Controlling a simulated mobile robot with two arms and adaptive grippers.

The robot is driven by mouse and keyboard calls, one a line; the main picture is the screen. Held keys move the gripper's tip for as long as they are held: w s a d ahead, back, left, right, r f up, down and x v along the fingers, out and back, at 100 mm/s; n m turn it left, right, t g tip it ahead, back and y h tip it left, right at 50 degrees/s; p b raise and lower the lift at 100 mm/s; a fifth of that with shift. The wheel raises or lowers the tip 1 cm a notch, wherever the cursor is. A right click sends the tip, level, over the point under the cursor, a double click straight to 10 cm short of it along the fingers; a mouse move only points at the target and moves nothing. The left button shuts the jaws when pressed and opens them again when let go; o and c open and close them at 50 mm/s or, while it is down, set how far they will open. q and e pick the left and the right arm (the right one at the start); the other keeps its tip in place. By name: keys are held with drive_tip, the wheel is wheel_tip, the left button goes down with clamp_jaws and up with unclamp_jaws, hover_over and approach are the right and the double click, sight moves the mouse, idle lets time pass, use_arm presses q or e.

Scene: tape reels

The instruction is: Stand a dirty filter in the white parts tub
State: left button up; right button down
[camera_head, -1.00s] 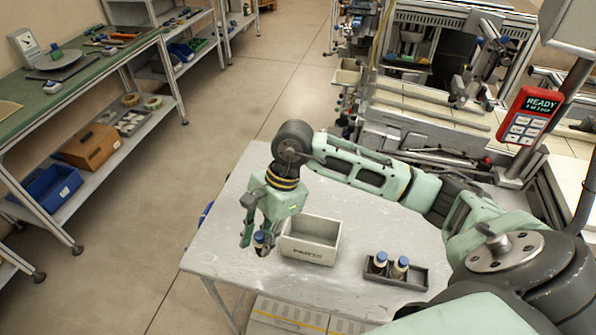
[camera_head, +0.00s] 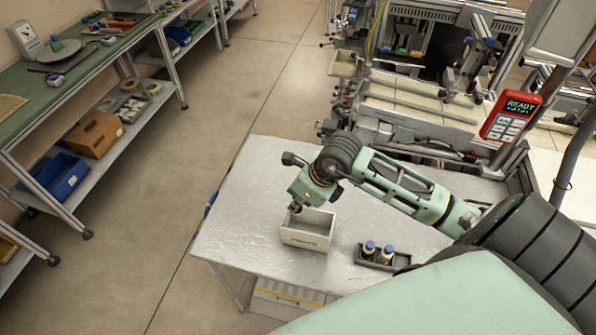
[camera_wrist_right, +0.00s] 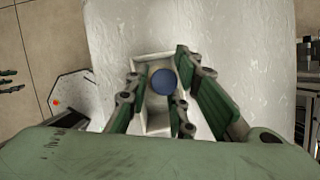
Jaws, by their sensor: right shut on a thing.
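My right gripper (camera_head: 297,208) points down into the white parts tub (camera_head: 306,239) from above its left end. In the right wrist view my right gripper (camera_wrist_right: 166,95) is shut on a filter with a round blue cap (camera_wrist_right: 164,81). The filter is within the outline of the tub (camera_wrist_right: 150,60); whether it touches the bottom I cannot tell. In the head view the tub wall and gripper hide it.
The dark tray (camera_head: 402,262) stands right of the tub on the pale table (camera_head: 250,190). The table is clear left of the tub. A green-topped bench (camera_head: 70,75) stands at far left, machinery behind. A red READY panel (camera_head: 510,115) hangs at right.

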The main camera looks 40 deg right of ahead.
wheel_tip(320, 180, down, 2)
drive_tip(key=shift+b, duration=0.3)
drive_tip(key=shift+f+b, duration=1.9)
drive_tip(key=shift+f, duration=0.9)
drive_tip(key=shift+r, duration=0.1)
drive_tip(key=c, duration=1.5)
unclamp_jaws()
drive_tip(key=shift+o, duration=0.2)
approach(298, 215)
drive_tip(key=shift+w+d, duration=0.2)
drive_tip(key=shift+d, duration=0.3)
